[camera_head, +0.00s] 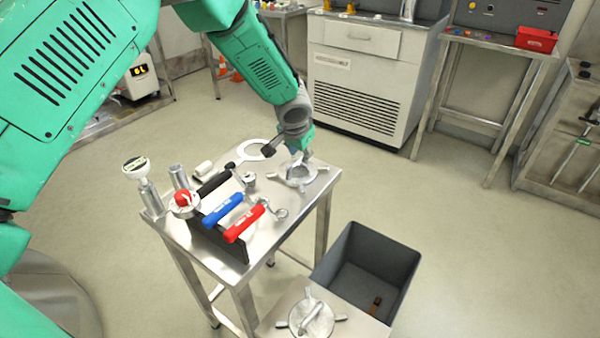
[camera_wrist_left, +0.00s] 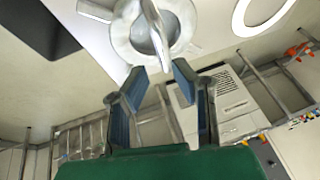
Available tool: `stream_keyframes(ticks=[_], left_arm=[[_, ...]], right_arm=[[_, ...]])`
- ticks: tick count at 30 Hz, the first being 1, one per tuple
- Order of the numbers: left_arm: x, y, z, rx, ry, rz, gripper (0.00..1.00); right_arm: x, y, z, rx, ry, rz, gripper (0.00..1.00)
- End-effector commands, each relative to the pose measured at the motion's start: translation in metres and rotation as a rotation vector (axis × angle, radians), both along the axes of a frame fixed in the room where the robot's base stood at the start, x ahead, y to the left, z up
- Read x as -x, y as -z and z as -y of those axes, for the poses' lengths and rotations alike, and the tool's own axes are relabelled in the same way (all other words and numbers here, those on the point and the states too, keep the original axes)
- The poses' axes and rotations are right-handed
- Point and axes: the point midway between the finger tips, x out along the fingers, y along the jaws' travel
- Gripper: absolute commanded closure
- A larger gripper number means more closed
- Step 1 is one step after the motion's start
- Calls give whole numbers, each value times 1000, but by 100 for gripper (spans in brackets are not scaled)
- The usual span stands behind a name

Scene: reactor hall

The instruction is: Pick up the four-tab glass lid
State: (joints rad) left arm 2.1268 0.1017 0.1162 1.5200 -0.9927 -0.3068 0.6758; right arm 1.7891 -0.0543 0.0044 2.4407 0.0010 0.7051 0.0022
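A round, pale lid with protruding tabs and a raised grip (camera_head: 297,175) lies on the right part of the steel table; its tab count and whether it is glass are unclear. My left gripper (camera_head: 300,154) is just above it. In the left wrist view the lid (camera_wrist_left: 124,38) is just past the fingertips of my left gripper (camera_wrist_left: 159,72). The fingers are apart and empty, with the grip bar beyond the gap. Another tabbed disc with a handle (camera_head: 312,318) lies on the lower steel surface at the bottom. My right gripper is out of view.
On the table (camera_head: 262,246), a white ring (camera_head: 243,150) lies behind the lid. Blue (camera_head: 222,210) and red (camera_head: 245,222) handled tools, a red-topped part (camera_head: 184,203) and a white-topped part (camera_head: 137,166) stand left. A dark open bin (camera_head: 400,257) is lower right.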

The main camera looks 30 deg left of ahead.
Motion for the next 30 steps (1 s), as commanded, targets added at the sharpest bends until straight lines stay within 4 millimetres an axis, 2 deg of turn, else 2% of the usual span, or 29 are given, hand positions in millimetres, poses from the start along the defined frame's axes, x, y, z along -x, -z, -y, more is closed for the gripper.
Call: stream_keyframes(ticks=[6,10,18,19,21,30], left_arm=[[-6,36,-8,6,-3,-4,77],[-13,48,-10,7,-2,-3,77],[-14,49,-6,-1,-1,-4,77],[-14,49,-6,-1,-1,-4,82],[-15,49,-5,-1,-1,-4,100],[-15,48,-8,3,-1,0,100]], right_arm=[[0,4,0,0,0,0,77],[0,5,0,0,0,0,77],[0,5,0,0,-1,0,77],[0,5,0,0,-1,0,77],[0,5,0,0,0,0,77],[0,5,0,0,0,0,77]])
